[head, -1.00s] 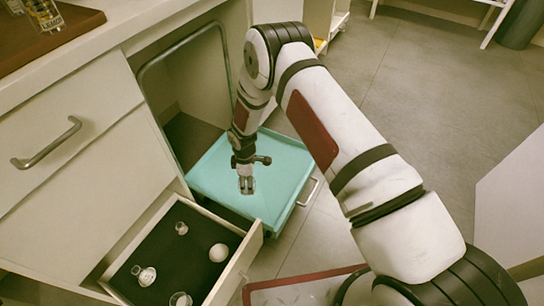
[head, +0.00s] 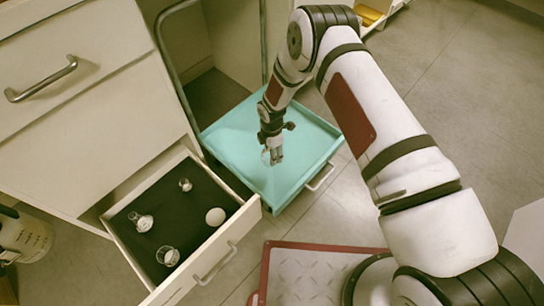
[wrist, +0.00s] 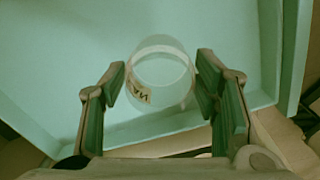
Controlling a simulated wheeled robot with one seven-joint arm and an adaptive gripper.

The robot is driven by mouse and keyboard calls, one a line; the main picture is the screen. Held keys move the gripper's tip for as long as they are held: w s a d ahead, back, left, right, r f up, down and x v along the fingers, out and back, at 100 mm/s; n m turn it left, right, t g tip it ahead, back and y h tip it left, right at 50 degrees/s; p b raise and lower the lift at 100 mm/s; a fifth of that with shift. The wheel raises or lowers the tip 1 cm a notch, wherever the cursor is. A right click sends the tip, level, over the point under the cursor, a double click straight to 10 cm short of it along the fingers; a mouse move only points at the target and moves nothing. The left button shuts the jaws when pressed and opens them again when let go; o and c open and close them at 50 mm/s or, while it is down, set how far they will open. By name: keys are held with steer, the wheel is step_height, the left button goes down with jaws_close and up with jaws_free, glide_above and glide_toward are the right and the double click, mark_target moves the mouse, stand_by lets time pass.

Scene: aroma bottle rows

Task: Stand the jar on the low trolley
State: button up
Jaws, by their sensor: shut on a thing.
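The jar (wrist: 160,75) is clear glass with a round rim and a small printed label on its side. In the wrist view it stands between the two fingers of my gripper (wrist: 163,88). In the head view my gripper (head: 273,157) points down over the teal deck of the low trolley (head: 235,138), shut on the jar, which shows only as a faint clear shape (head: 266,158) at the fingertips. The teal deck also fills most of the wrist view (wrist: 60,60). I cannot tell whether the jar's base touches the deck.
The deck around the jar is bare.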

steer(key=shift+f+b, duration=0.55)
steer(key=shift+f, duration=1.05)
steer(key=shift+f, duration=0.15)
steer(key=o, duration=1.2)
step_height(320, 180, up, 12)
steer(key=p, duration=0.4)
